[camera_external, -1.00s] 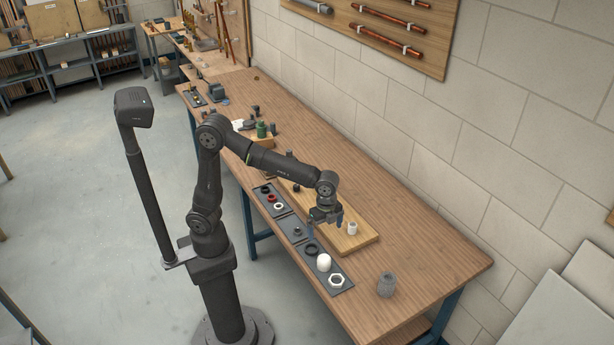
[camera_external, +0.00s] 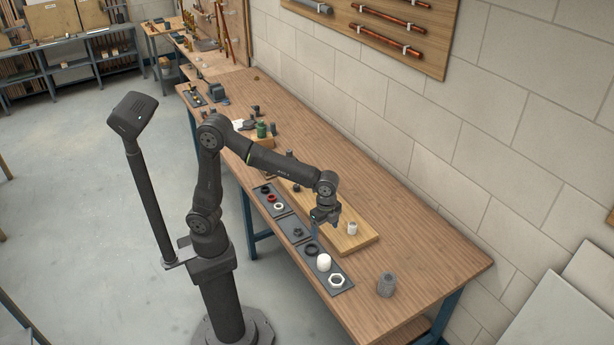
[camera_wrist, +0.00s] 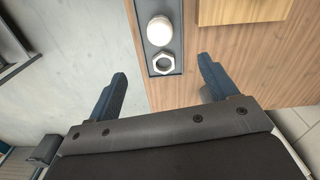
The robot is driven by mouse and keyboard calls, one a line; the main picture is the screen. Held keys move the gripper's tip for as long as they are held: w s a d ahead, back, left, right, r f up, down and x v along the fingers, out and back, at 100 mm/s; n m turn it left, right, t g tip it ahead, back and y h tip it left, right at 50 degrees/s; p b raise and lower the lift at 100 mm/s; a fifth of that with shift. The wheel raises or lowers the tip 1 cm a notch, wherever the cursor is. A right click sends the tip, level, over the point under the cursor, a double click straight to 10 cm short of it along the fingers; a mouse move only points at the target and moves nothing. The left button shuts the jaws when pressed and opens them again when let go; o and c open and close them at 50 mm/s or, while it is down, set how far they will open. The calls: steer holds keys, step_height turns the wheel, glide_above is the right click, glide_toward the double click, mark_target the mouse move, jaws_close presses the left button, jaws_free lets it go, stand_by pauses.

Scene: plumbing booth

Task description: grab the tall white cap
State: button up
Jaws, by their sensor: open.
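The tall white cap (camera_external: 324,262) stands upright in the near dark tray, between a black ring (camera_external: 311,249) and a white hex nut (camera_external: 336,281). In the wrist view the cap (camera_wrist: 159,29) is at the top, beyond the nut (camera_wrist: 163,64). My gripper (camera_external: 326,226) is above the bench, a little behind the cap in the outside view and apart from it. Its two blue-grey fingers (camera_wrist: 164,70) are spread wide with nothing between them.
A wooden board (camera_external: 365,239) lies beside the trays with a small white fitting (camera_external: 352,229) on it. A grey cylindrical piece (camera_external: 386,284) stands on the bench to the right. Another tray (camera_external: 270,197) holds several rings. Bare bench lies right of the board.

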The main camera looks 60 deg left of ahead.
steer(key=n, duration=0.1)
glide_toward(324, 258)
steer(key=f, duration=0.6)
steer(key=shift+w+a, duration=0.2)
steer(key=shift+a, duration=0.2)
steer(key=shift+s+d+f, duration=0.1)
steer(key=shift+d+f, duration=0.1)
steer(key=shift+f, duration=1.15)
steer(key=shift+s+d+f, duration=0.1)
steer(key=shift+d+f, duration=0.1)
steer(key=shift+f, duration=1.1)
steer(key=shift+c, duration=0.2)
steer(key=c, duration=1)
